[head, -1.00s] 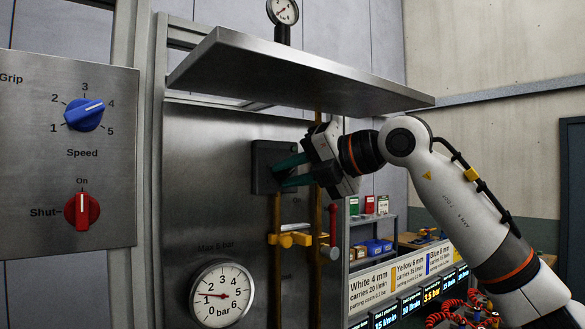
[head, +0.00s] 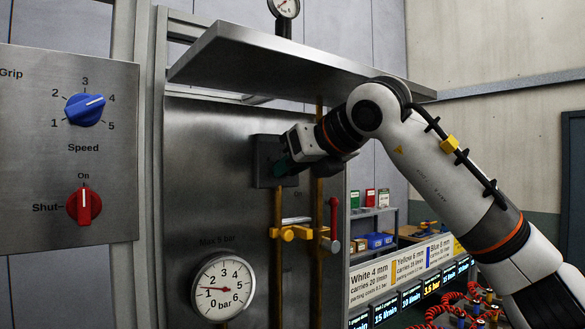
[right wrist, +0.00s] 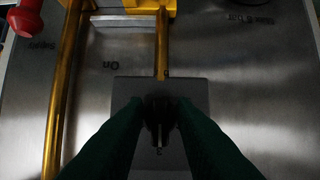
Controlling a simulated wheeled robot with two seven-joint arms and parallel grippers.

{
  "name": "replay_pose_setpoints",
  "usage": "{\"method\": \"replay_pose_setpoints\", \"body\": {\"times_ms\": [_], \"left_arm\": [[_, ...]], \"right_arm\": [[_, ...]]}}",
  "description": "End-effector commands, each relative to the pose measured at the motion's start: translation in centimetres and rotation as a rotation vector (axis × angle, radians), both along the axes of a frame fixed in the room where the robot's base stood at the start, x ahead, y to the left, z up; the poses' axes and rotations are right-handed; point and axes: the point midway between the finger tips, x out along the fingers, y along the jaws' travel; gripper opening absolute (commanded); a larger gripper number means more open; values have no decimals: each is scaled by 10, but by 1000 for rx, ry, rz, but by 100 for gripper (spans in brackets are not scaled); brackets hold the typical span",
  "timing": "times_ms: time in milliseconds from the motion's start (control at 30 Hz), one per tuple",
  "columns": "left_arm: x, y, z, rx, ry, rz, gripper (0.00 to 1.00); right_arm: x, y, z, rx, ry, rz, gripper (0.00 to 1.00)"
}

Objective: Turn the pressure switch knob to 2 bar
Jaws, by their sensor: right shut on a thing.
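My left gripper is not in view.
A steel shelf (head: 290,68) juts out above my right arm. Yellow valve fittings (head: 287,234) and a red lever (head: 333,218) sit on pipes just below the switch. A control panel (head: 112,150) with blue and red knobs stands at the left.

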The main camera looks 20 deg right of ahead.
Motion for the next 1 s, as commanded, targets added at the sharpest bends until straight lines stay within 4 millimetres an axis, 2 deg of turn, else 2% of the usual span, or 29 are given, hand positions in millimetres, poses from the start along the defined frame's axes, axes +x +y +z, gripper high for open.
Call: {"method": "replay_pose_setpoints", "body": {"times_ms": [33, 600, 1000], "left_arm": [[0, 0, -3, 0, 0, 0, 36], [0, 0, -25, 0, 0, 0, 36], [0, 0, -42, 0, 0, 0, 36]], "right_arm": [[0, 2, -6, -47, -5, 1, 1], [0, 3, -8, -554, -188, 2, 1], [1, 3, -9, -840, -292, 5, 1]]}}
